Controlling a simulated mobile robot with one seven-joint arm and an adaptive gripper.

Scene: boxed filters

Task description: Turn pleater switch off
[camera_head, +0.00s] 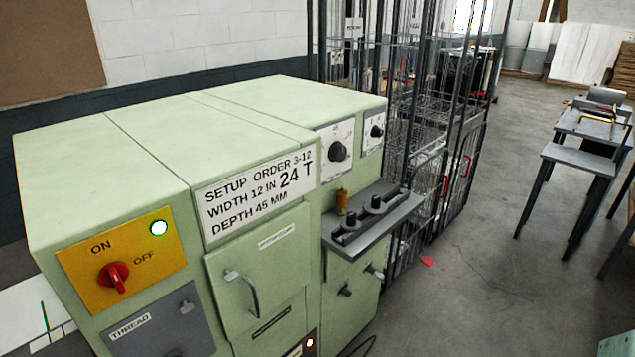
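The pleater (150,128) is a pale green cabinet machine filling the left and middle of the head view. Its switch is a red rotary knob (114,276) on a yellow plate (78,262) at the lower left of its front. The plate reads ON at the upper left and OFF to the right. The knob's handle stands close to upright, nearer the ON label. A lamp (159,228) at the plate's upper right glows white-green. My gripper is not in view.
Below the plate is a grey THREAD panel (165,325). A door handle (242,291) and a grey shelf with knobs (372,222) stick out from the front. A black wire cage (460,150) stands behind. Grey tables (575,160) are at right, with open floor (470,290) between.

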